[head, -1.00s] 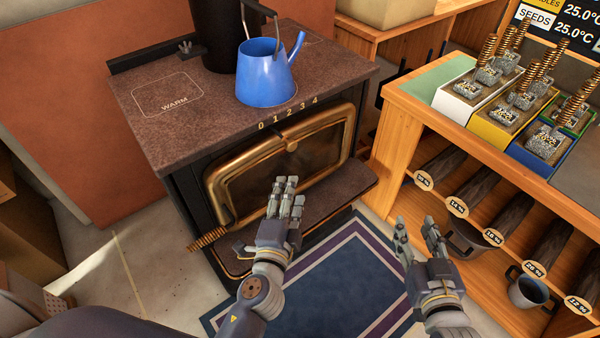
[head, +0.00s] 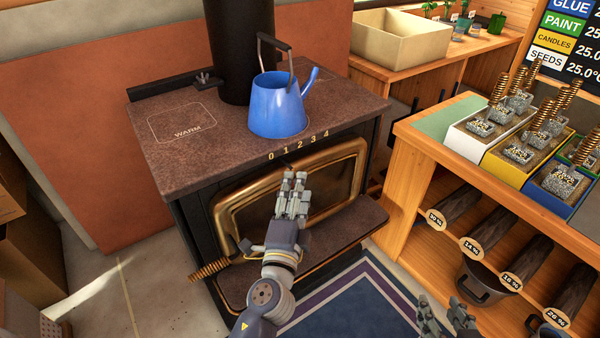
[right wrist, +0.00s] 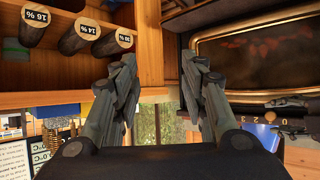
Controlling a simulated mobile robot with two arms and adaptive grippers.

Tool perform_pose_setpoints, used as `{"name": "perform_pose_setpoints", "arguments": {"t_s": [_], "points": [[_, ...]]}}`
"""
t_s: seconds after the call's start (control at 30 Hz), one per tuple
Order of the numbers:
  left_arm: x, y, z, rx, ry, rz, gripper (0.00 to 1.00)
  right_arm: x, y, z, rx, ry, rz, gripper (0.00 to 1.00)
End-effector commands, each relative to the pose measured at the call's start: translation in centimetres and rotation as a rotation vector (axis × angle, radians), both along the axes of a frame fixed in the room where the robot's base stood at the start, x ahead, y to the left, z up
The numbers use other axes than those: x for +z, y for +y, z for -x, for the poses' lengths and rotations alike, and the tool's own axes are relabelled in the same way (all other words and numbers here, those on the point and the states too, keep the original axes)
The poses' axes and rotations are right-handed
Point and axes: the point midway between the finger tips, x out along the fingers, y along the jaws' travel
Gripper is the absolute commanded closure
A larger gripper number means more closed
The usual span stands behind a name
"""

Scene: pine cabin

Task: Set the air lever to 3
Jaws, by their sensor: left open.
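The stove (head: 165,150) has the scale 0 to 4 (head: 299,145) on the front edge of its top, above the brass-framed door (head: 232,213). My left gripper (head: 294,178) is open, its fingers pointing up at the door's upper frame, just below the scale near 1 and 2. The air lever is not clear: the small dark part at those fingertips may be it, and I cannot tell its setting or any contact. My right gripper (head: 446,306) is low at the front right, open and empty; its spread fingers fill the right wrist view (right wrist: 160,75).
A blue kettle (head: 277,108) stands on the stove top beside the black flue pipe (head: 240,50). At right is a wooden shelf unit (head: 420,150) with coloured boxes of springs on top and labelled logs below. A blue rug (head: 350,300) lies before the stove.

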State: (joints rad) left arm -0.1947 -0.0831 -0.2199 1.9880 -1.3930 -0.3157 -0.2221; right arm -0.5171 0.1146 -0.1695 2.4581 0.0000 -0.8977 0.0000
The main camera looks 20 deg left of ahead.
Motion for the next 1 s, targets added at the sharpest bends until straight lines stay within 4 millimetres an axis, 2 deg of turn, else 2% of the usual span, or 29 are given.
{"name": "perform_pose_setpoints", "arguments": {"t_s": [0.1, 0.3, 0.7, 0.9, 1.0], "points": [[0.5, 0.2, -1.8, 0.000, -0.002, -0.001, 0.55, -1.2, -0.6, 1.3, -0.007, 0.089, 0.021, 0.60], [0.6, 0.5, -3.9, 0.000, -0.001, -0.001, 0.55, -2.6, -1.1, 2.6, -0.013, 0.171, 0.039, 0.60], [0.6, 0.6, -4.4, 0.000, 0.000, 0.000, 0.55, -3.0, -1.2, 3.0, -0.014, 0.196, 0.045, 0.60], [0.6, 0.6, -4.4, 0.000, 0.000, 0.000, 1.00, -3.0, -1.2, 3.0, -0.014, 0.195, 0.045, 0.60], [0.6, 0.6, -4.4, 0.000, 0.000, 0.000, 1.00, -3.0, -1.2, 3.0, -0.014, 0.195, 0.045, 0.60]]}}
